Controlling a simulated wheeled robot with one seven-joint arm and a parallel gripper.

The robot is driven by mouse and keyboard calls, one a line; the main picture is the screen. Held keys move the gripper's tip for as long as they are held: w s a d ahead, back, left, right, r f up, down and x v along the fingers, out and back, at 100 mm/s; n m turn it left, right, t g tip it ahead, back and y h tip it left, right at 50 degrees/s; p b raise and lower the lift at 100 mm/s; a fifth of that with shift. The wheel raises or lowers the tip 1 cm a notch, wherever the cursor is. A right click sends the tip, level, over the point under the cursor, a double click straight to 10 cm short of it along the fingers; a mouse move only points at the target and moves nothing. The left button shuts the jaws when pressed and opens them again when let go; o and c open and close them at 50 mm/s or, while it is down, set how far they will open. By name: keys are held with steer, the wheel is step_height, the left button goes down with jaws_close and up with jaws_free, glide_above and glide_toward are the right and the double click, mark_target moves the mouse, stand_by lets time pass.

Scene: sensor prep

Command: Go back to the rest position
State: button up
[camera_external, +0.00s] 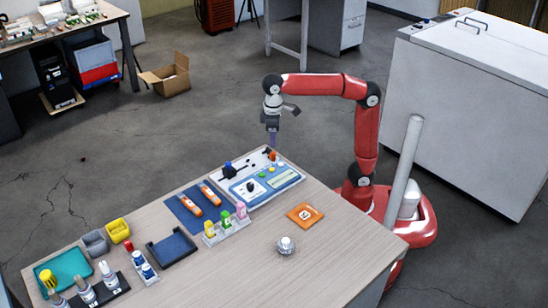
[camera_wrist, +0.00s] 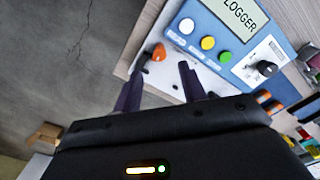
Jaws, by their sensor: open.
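My gripper (camera_external: 272,138) hangs from my red arm, pointing down at the far corner of the table, above and just beyond the white-and-blue logger panel (camera_external: 259,186). In the wrist view my gripper (camera_wrist: 160,82) shows two dark fingers spread apart, with nothing between them. The logger panel (camera_wrist: 277,28) lies beyond the fingers, with white, yellow and green buttons and a black knob. An orange knob (camera_wrist: 159,52) sits near the fingertips, apart from them as far as I can tell.
The table (camera_external: 345,255) also holds a blue mat (camera_external: 185,214) with orange tools, colored bottles (camera_external: 225,218), an orange card (camera_external: 305,214), a silver round object (camera_external: 286,245) and a teal tray (camera_external: 76,267). A large white cabinet (camera_external: 460,120) stands behind my arm. Open floor lies beyond the table.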

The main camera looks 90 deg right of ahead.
steer(key=shift+r, duration=1)
steer(key=s+d+f+t, duration=0.2)
steer(key=s+d+f, duration=0.2)
steer(key=s+f, duration=0.3)
steer(key=s+d+f+t, duration=0.3)
steer(key=s+d+f, duration=0.1)
steer(key=s+f, duration=0.3)
steer(key=shift+s+d+f+t, duration=0.2)
steer(key=shift+d+f+t, duration=0.1)
steer(key=shift+f, duration=0.65)
stand_by(0.8)
